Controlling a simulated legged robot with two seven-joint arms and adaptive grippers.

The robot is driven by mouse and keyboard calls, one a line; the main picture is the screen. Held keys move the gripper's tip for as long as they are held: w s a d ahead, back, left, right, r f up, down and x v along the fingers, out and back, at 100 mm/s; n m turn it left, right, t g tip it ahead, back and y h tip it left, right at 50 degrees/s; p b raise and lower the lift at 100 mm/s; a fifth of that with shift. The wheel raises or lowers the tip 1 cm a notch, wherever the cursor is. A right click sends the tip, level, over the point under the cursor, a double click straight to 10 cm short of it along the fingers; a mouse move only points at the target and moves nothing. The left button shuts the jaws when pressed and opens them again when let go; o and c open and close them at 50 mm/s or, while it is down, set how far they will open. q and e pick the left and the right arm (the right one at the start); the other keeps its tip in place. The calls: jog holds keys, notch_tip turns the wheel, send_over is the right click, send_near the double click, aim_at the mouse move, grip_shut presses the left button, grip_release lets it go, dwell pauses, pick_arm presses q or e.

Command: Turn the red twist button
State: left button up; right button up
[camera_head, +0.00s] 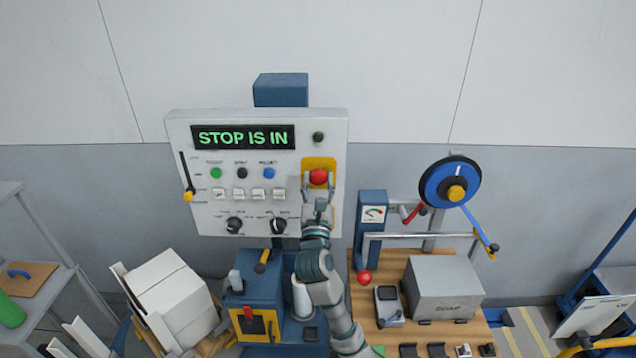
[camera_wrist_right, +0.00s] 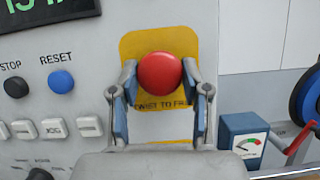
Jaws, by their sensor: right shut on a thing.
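The red twist button (camera_head: 318,177) sits on a yellow plate at the right side of the grey control panel (camera_head: 200,150). The panel's display (camera_head: 243,137) reads "STOP IS IN" in green. My right gripper (camera_head: 318,187) reaches up to the button from below. In the right wrist view, the red button (camera_wrist_right: 160,74) lies between the two fingers of my right gripper (camera_wrist_right: 160,82), one at its left edge and one at its right. The gripper is shut on the button. The yellow plate (camera_wrist_right: 140,42) bears partly hidden lettering. My left gripper is not in view.
The panel also has a blue reset button (camera_wrist_right: 61,82), a row of white switches, dark knobs and a yellow-tipped lever (camera_head: 187,195). To the right are a gauge box (camera_head: 372,215), a blue wheel (camera_head: 450,184) and a grey box (camera_head: 443,285) on a wooden bench.

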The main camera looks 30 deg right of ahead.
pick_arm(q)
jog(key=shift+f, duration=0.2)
pick_arm(e)
jog(key=shift+m, duration=0.5)
jog(key=m+g+h+b, duration=0.1)
jog(key=m, duration=0.1)
jog(key=m+h+b, duration=0.1)
jog(key=m, duration=0.1)
jog(key=shift+w+a+f+m+g, duration=0.1)
jog(key=shift+a+f+m+g, duration=0.05)
jog(key=shift+m+g, duration=0.2)
jog(key=m+g+h+b, duration=0.1)
jog(key=m+g+b, duration=0.1)
jog(key=m, duration=0.1)
jog(key=shift+m+b, duration=0.3)
jog(key=shift+m, duration=0.05)
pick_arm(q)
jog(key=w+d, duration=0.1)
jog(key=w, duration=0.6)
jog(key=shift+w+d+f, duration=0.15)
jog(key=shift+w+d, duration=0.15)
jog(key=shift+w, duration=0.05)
pick_arm(e)
jog(key=shift+r+m, duration=0.2)
jog(key=shift+m, duration=0.3)
jog(key=o, duration=1.1)
jog(key=shift+w, duration=0.1)
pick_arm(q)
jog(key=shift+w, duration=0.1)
